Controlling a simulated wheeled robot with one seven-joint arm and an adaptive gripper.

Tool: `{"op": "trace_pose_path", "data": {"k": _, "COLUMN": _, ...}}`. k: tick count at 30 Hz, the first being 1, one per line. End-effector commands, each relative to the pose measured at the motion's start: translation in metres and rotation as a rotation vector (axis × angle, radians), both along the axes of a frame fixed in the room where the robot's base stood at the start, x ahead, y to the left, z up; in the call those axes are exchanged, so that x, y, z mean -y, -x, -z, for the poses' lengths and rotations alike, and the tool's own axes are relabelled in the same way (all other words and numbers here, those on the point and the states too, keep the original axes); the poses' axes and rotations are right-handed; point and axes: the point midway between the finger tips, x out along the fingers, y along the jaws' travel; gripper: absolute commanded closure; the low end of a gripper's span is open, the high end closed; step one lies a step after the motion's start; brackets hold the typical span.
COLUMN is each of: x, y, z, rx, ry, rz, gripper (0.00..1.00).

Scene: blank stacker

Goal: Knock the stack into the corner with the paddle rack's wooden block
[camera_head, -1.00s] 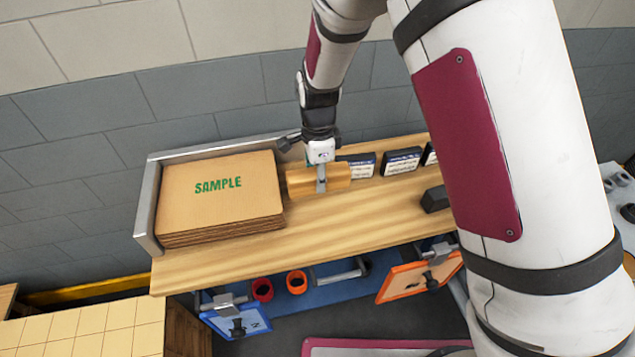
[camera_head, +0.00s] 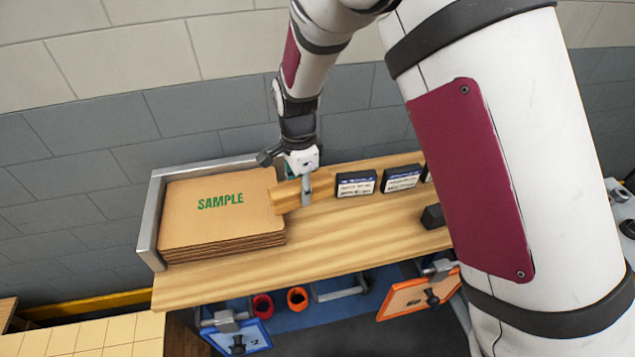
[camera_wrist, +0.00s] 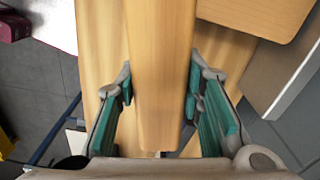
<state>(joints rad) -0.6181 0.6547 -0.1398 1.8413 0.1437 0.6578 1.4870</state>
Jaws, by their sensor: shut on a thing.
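The stack of brown cardboard blanks (camera_head: 220,222), marked SAMPLE in green, lies on the wooden bench top. The grey metal corner fence (camera_head: 152,215) runs along its left and back sides. My gripper (camera_head: 306,192) is beside the stack's right edge and shut on the wooden block (camera_head: 287,197). The block's left end is at the stack's right edge; I cannot tell whether it touches. In the wrist view the block (camera_wrist: 160,60) lies between the teal finger pads, and the stack (camera_wrist: 255,12) shows at the top right.
Several dark boxes with white labels (camera_head: 356,184) stand along the bench's back edge, right of my gripper. A small black block (camera_head: 433,216) sits further right. A blue paddle (camera_head: 240,335) and an orange paddle (camera_head: 415,293) hang below the front edge. The bench front (camera_head: 330,235) is clear.

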Motion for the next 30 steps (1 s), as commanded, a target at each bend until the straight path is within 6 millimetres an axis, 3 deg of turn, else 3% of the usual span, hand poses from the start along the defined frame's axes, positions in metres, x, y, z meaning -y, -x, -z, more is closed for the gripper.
{"op": "trace_pose_path", "data": {"k": 1, "x": -0.021, "y": 0.01, "z": -0.001, "rx": 0.0, "ry": -0.003, "rz": -0.091, "gripper": 1.0}}
{"op": "trace_pose_path", "data": {"k": 6, "x": -0.084, "y": 0.052, "z": -0.004, "rx": -0.004, "ry": -0.005, "rz": -0.434, "gripper": 1.0}}
{"op": "trace_pose_path", "data": {"k": 15, "x": -0.172, "y": 0.145, "z": -0.013, "rx": -0.001, "ry": -0.004, "rz": -1.032, "gripper": 1.0}}
{"op": "trace_pose_path", "data": {"k": 22, "x": -0.202, "y": 0.194, "z": -0.018, "rx": 0.004, "ry": -0.003, "rz": -1.311, "gripper": 1.0}}
{"op": "trace_pose_path", "data": {"k": 30, "x": -0.209, "y": 0.206, "z": -0.01, "rx": 0.005, "ry": -0.001, "rz": -1.38, "gripper": 1.0}}
